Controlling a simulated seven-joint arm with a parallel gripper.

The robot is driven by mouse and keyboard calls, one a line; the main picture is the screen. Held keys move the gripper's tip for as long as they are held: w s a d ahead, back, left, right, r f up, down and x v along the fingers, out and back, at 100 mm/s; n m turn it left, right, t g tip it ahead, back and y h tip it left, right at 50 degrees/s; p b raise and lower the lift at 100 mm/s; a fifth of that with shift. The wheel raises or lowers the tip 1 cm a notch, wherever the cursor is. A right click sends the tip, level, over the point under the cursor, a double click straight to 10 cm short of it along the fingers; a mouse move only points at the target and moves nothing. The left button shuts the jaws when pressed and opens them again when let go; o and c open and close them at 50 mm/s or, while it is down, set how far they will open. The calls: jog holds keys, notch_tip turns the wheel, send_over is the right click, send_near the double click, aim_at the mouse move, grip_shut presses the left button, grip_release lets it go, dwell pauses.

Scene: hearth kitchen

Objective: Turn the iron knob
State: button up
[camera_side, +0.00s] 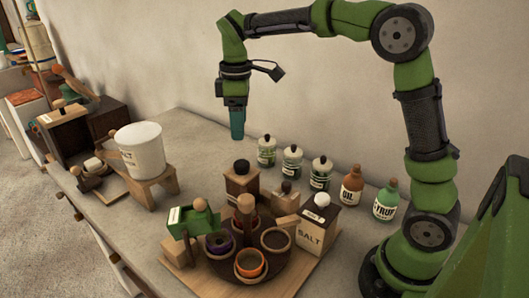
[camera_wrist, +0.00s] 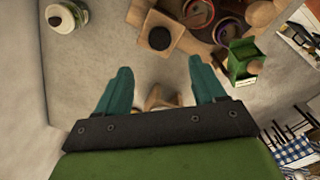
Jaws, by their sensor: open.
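A dark, rounded knob (camera_side: 241,167), which looks like the iron knob, sits on top of a wooden box (camera_side: 240,186) at the back of the cluster. In the wrist view a dark round knob (camera_wrist: 159,38) shows on a wooden block, just beyond my fingertips. My gripper (camera_side: 237,136) hangs pointing down above the counter, higher than the box and apart from it. In the wrist view my gripper (camera_wrist: 158,65) has its two teal fingers spread with nothing between them.
A round dark tray (camera_side: 285,272) carries several small pots. A salt box (camera_side: 318,222) stands right of it, a green box (camera_side: 193,220) left. Lidded jars (camera_side: 292,160) and bottles (camera_side: 351,187) line the back. A white bucket (camera_side: 140,145) stands on a wooden stool.

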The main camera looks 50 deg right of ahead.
aim_at(241, 163)
notch_tip(241, 163, down, 11)
jog(key=shift+r, duration=0.15)
jog(key=c, duration=1.1)
jog(key=shift+o, duration=0.2)
jog(key=shift+m, duration=0.4)
